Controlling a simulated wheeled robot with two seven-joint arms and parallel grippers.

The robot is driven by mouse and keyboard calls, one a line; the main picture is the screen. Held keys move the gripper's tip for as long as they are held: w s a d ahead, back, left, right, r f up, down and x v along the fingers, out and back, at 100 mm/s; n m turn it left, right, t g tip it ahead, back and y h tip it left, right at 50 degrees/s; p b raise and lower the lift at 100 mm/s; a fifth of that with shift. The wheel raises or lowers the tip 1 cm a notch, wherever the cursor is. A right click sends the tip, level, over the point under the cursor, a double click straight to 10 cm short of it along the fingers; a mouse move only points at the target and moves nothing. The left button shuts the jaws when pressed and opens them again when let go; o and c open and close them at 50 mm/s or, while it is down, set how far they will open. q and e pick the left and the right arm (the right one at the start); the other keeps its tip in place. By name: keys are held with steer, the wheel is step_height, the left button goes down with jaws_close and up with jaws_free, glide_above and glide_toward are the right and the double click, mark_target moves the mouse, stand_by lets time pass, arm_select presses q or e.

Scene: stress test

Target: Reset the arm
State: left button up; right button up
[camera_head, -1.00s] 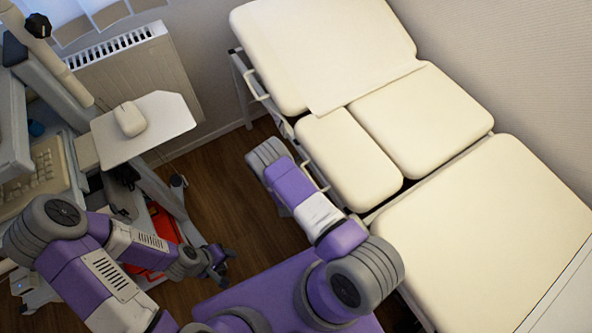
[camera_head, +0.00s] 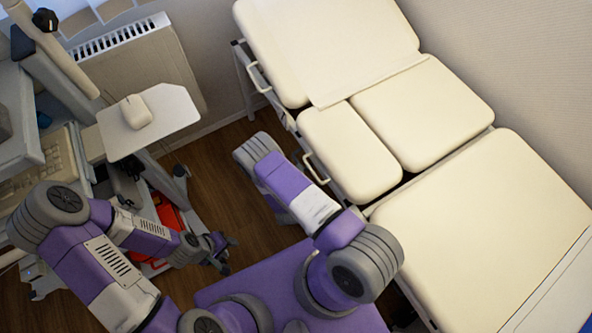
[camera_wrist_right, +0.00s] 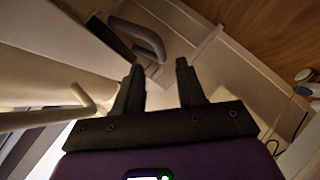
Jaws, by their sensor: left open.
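My left gripper (camera_head: 228,254) is low in the head view, beside the medical cart and above the wooden floor. Its small dark fingers are apart and hold nothing that I can see. My right arm (camera_head: 290,185) reaches up the middle of the head view, along the near side of the examination couch; its fingers are hidden there. In the right wrist view, my right gripper (camera_wrist_right: 160,78) has its two dark fingers apart with nothing between them. Pale frame parts and a grey curved handle (camera_wrist_right: 138,38) show beyond the fingers.
The cream examination couch (camera_head: 455,235) fills the right side. A cart with a white shelf (camera_head: 165,120), a mouse (camera_head: 136,111) and a keyboard (camera_head: 45,165) stands at left. A radiator (camera_head: 130,65) is behind it. Some bare floor (camera_head: 215,165) lies between cart and couch.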

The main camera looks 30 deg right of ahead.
stand_by(0.4)
steer(key=s+a+r+m+g+y, duration=0.4)
steer(key=s+a+g+y, duration=0.1)
steer(key=s, duration=0.3)
steer(key=s+a+r+m+g+y, duration=0.3)
steer(key=s+a+r+g+y, duration=0.1)
steer(key=s+a+g+y, duration=0.1)
steer(key=s+a+y, duration=0.1)
steer(key=s+a, duration=0.1)
steer(key=s, duration=0.1)
steer(key=shift+s+a+m, duration=0.15)
steer(key=shift+a+m, duration=0.2)
steer(key=shift+m, duration=0.05)
